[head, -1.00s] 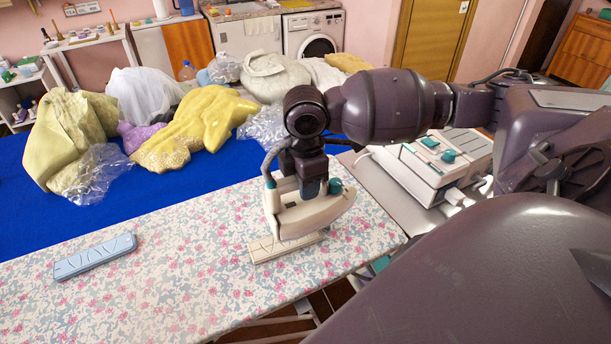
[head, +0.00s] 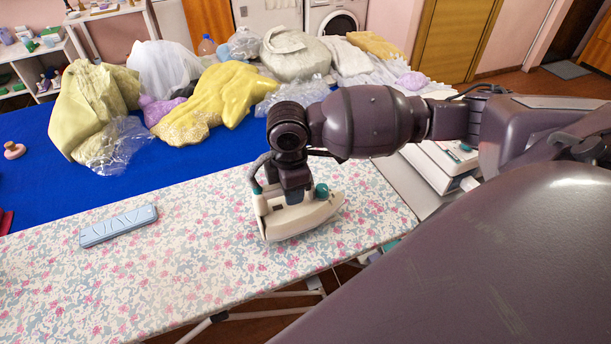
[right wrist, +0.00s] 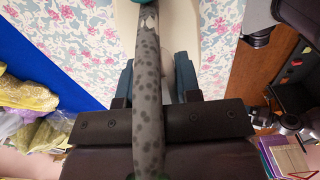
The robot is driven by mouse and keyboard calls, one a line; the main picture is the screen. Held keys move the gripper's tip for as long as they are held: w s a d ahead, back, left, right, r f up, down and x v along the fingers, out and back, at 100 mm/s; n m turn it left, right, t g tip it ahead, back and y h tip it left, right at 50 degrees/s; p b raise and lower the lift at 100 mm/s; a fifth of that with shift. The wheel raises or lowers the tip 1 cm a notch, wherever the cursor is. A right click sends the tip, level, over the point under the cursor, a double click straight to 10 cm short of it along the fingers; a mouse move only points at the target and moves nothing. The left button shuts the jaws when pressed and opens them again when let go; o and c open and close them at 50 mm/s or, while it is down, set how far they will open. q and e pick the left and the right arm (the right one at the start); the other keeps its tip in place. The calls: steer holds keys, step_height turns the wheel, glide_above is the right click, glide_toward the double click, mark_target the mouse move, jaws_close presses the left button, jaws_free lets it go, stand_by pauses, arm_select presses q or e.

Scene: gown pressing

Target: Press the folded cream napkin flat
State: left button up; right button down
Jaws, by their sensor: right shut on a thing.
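My right gripper (head: 297,192) is shut on the handle of a cream iron (head: 296,217) with a teal knob. The iron stands low over the right part of the flowered ironing board (head: 190,285), its sole towards the cloth. The cream napkin is not visible now; the iron covers the place where it lay, and I cannot tell whether the sole touches it. In the right wrist view the two dark fingers (right wrist: 157,82) flank the handle, with a grey speckled cord in front. My left gripper is in neither view.
A light blue flat pad (head: 118,225) lies on the board's left part. Behind, a blue-covered table (head: 110,190) carries heaped laundry, including a yellow cloth (head: 215,100). A white steam station (head: 440,165) stands right of the board. The board's front left is clear.

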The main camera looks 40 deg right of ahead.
mark_target(321, 187)
steer(key=w+a+p, duration=0.1)
steer(key=w+a, duration=0.1)
steer(key=a, duration=0.6)
steer(key=shift+w, duration=0.25)
steer(key=shift+f, duration=0.65)
stand_by(0.5)
steer(key=shift+d, duration=0.1)
steer(key=shift+s+d, duration=0.25)
steer(key=shift+d, duration=0.55)
steer(key=shift+s+d, duration=0.25)
steer(key=shift+d, duration=0.5)
steer(key=shift+s+d, duration=0.25)
steer(key=shift+d, duration=0.55)
steer(key=shift+s+d, duration=0.25)
steer(key=shift+d, duration=0.55)
steer(key=shift+s+d, duration=0.25)
steer(key=shift+d, duration=0.55)
steer(key=shift+s+d, duration=0.25)
steer(key=shift+d, duration=0.55)
steer(key=shift+s+d, duration=0.25)
steer(key=shift+d, duration=0.55)
steer(key=shift+s+d, duration=0.25)
steer(key=shift+d, duration=0.55)
steer(key=shift+s+d, duration=0.25)
steer(key=shift+d, duration=0.55)
